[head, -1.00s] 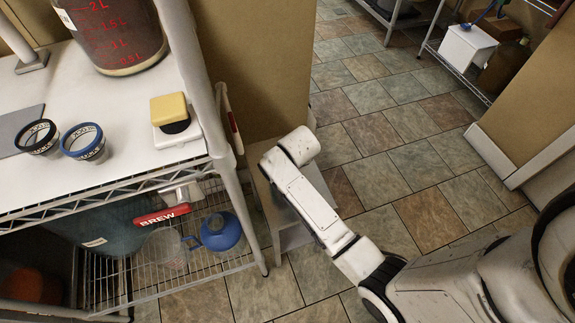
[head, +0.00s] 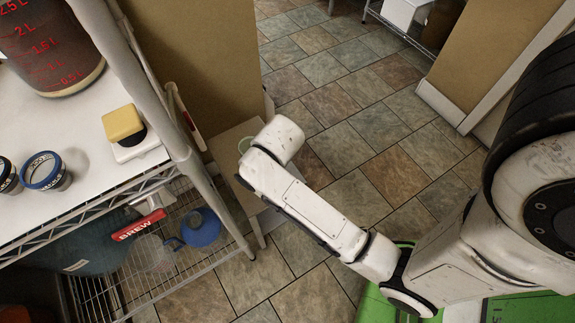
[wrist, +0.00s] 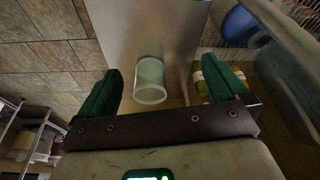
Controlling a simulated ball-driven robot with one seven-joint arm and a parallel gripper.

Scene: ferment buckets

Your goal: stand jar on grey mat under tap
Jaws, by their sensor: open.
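A pale green, see-through jar (wrist: 150,82) stands on a small low table (wrist: 125,30), seen between and beyond my fingers in the wrist view. My gripper (wrist: 160,78) is open, with green fingers on either side of the jar. No clear contact shows. A tap with a red BREW handle (head: 138,225) is on a dark blue-grey vessel (head: 85,245) on the wire shelf. I cannot see a grey mat under it.
A white-topped rack (head: 75,130) stands left, its post (head: 175,135) close to my arm. On top are a red-marked bucket (head: 50,50), a yellow-and-white block (head: 124,125) and ring-shaped items. A blue jug (head: 200,228) is on the lower shelf. Tiled floor is clear to the right.

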